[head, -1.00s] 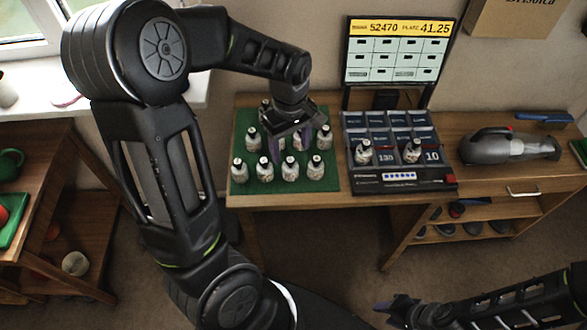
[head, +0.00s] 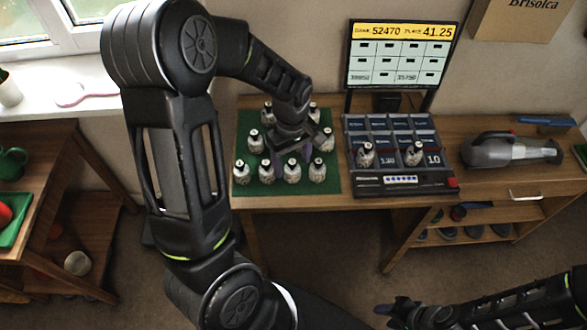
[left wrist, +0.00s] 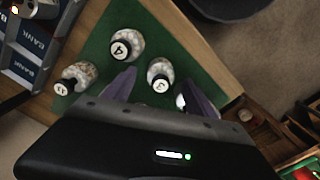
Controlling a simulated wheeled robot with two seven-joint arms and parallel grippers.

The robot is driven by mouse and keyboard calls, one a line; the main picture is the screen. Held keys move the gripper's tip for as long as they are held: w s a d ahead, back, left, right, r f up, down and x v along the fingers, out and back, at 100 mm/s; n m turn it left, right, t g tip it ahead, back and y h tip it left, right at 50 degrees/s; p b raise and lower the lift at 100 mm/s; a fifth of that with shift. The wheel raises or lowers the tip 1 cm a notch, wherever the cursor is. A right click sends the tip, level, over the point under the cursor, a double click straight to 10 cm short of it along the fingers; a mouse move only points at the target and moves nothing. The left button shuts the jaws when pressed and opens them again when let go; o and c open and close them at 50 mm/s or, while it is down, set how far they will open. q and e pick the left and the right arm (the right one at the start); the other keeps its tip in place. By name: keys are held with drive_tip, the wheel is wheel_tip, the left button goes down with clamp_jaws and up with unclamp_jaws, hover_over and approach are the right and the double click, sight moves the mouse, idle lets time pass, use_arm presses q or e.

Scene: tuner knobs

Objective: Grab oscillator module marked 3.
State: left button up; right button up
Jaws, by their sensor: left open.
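My left gripper (head: 291,150) is open above the green mat (head: 245,187), over the group of small white modules with dark caps. In the left wrist view its two fingers (left wrist: 158,92) stand apart. A module whose cap digit looks like 3 (left wrist: 160,76) shows in the gap between them, not gripped. A module marked 4 (left wrist: 126,44) stands beside it, and another module (left wrist: 75,78) with an unclear mark is further left. In the head view the cap marks are too small to read, and my arm hides part of the group. My right gripper (head: 392,309) is low at the bottom right.
A rack (head: 352,183) with blue compartments stands right of the mat and holds two modules (head: 365,154). A screen (head: 403,55) stands behind it. A grey handheld vacuum (head: 510,150) lies on the right part of the table. Several modules stand close together on the mat.

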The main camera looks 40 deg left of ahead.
sight(292, 168)
use_arm(q)
drive_tip(key=shift+f, duration=1.6)
clamp_jaws()
